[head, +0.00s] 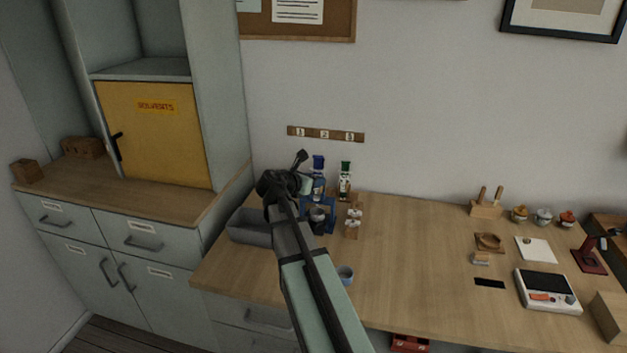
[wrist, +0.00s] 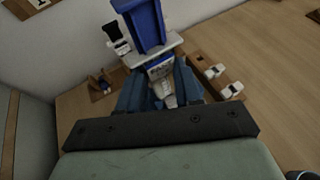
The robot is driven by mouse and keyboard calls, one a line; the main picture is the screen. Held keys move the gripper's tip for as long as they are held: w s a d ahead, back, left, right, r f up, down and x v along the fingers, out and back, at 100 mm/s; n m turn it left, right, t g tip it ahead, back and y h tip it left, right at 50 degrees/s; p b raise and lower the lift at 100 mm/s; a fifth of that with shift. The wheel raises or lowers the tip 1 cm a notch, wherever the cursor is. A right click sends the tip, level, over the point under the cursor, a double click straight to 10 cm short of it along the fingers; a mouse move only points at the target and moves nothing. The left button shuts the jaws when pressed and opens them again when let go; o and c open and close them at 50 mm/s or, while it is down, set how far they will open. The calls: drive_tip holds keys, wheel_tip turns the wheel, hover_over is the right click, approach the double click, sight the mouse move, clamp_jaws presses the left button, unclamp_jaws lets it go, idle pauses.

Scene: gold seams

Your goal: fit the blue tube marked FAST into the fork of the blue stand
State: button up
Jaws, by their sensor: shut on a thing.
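The blue tube (head: 318,180), with its blue cap up, stands upright at the back of the bench in the head view. In the wrist view the blue tube (wrist: 150,28) is between the fingers of my gripper (wrist: 160,88), which is shut on it. In the head view my gripper (head: 306,184) reaches the tube from the left. The blue stand (head: 318,215) is just below the tube in that view. My arm and the tube partly hide it, so I cannot tell whether the tube touches the fork.
A green-capped tube (head: 345,181) stands close to the right. A small wooden rack with white pieces (head: 353,222) is in front of it. A grey tray (head: 250,228) lies left, and a blue cup (head: 345,274) stands nearer. The bench middle is clear.

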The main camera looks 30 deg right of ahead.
idle(0.4)
drive_tip(key=o, duration=1.1)
drive_tip(key=shift+f, duration=0.25)
drive_tip(key=shift+o, duration=0.7)
drive_tip(key=shift+a, duration=0.15)
drive_tip(key=shift+v, duration=2.35)
drive_tip(key=shift+s, duration=0.1)
drive_tip(key=v, duration=1.3)
drive_tip(key=shift+s+a, duration=0.15)
drive_tip(key=shift+a, duration=0.2)
